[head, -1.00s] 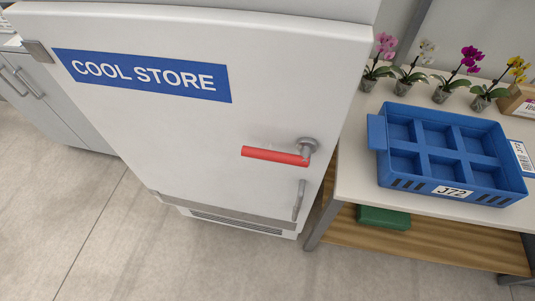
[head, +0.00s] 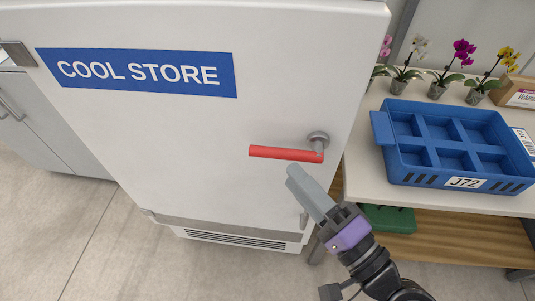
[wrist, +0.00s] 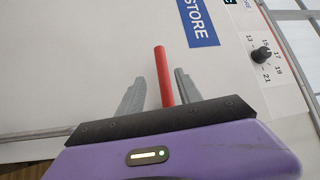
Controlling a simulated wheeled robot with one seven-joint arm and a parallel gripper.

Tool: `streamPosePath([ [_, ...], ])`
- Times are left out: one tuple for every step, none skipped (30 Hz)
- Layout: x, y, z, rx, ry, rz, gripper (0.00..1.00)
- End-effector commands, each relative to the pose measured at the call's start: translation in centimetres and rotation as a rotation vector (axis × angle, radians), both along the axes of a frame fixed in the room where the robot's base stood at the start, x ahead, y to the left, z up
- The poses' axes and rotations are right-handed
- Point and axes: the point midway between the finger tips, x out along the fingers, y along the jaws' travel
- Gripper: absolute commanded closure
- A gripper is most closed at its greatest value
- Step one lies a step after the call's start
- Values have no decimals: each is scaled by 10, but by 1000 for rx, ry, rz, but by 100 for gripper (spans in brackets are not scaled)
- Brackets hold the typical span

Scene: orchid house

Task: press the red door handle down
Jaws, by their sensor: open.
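The red door handle (head: 286,153) is a lever on the white cool store door (head: 180,130). It points left from its round grey mount and looks about level. My gripper (head: 294,174) is just below the handle in the head view, with its fingers pointing up and left. In the wrist view the red handle (wrist: 163,75) shows between the two grey fingers of my gripper (wrist: 157,84), which are apart. I cannot tell whether a finger touches the handle. The handle's mount is hidden in the wrist view.
A table (head: 362,178) on the right holds a blue compartment tray (head: 440,175) and potted orchids (head: 437,90). A green box (head: 390,218) sits on its lower shelf. A dial (wrist: 261,54) shows in the wrist view.

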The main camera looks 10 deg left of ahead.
Motion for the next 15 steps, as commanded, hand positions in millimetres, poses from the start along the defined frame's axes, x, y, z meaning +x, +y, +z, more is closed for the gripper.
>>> streamPosePath([
  [2, 3, 3, 9, -3, 10, 59],
  [3, 4, 5, 13, -3, 13, 59],
  [5, 6, 6, 16, -3, 15, 59],
  [7, 8, 6, 15, -2, 16, 59],
  [9, 11, 7, 15, -2, 16, 59],
  [13, 14, 8, 16, -3, 16, 59],
  [16, 17, 10, 16, -3, 16, 59],
  [19, 21, 10, 15, -3, 16, 59],
  [24, 25, 11, 15, -3, 16, 59],
  [27, 28, 12, 16, -3, 15, 59],
  [31, 31, 12, 14, -3, 15, 59],
  [35, 35, 13, 14, -3, 14, 59],
  [38, 39, 14, 14, -3, 14, 59],
  [41, 42, 14, 14, -2, 15, 59],
  [45, 45, 14, 14, -3, 14, 59],
])
